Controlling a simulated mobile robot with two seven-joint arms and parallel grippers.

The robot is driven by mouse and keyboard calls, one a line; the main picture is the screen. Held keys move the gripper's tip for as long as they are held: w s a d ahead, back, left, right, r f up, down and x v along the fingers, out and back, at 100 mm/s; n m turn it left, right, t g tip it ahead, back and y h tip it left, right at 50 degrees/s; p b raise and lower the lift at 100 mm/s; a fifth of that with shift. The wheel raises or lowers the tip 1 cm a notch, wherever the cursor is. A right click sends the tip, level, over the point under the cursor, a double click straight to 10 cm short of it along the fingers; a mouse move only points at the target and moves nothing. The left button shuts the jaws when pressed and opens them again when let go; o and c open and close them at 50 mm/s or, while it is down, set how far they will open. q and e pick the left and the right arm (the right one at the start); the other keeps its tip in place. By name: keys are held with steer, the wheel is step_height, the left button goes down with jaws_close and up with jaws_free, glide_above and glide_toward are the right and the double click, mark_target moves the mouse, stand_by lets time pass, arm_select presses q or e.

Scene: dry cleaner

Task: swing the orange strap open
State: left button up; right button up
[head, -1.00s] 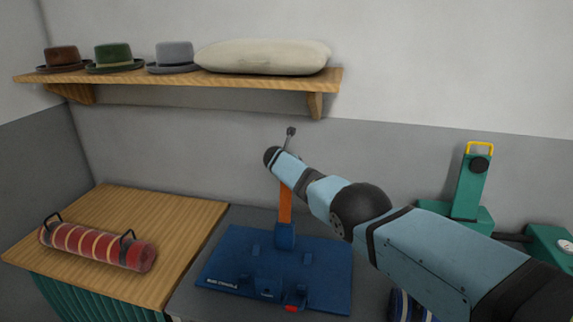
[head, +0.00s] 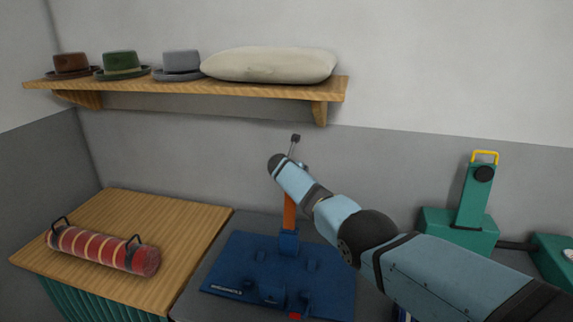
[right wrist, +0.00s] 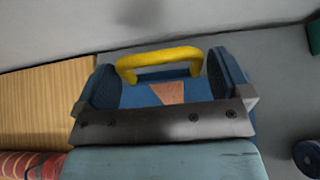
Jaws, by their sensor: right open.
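The orange strap (head: 289,212) stands upright from the blue base (head: 228,265) in the head view; its upper part is hidden behind my right arm. In the right wrist view, a yellow handle (right wrist: 160,58) lies between the two dark blue fingers of my right gripper (right wrist: 164,80). The gripper is open, with a finger on each side of the handle; whether either touches it I cannot tell. A small orange patch of the strap (right wrist: 168,93) shows below the handle. My right gripper's fingers are hidden in the head view. My left gripper is not in view.
A red striped roll (head: 103,250) lies on the wooden table (head: 165,212) at left. A shelf (head: 210,88) above holds hats (head: 180,64) and a pale cushion (head: 270,64). A green device (head: 478,197) with a yellow handle stands at right.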

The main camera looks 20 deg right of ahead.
steer(key=p+v, duration=0.1)
steer(key=v, duration=1.1)
steer(key=shift+s+r+p, duration=0.25)
steer(key=shift+r+p, duration=0.05)
steer(key=shift+p, duration=0.1)
steer(key=shift+d, duration=0.1)
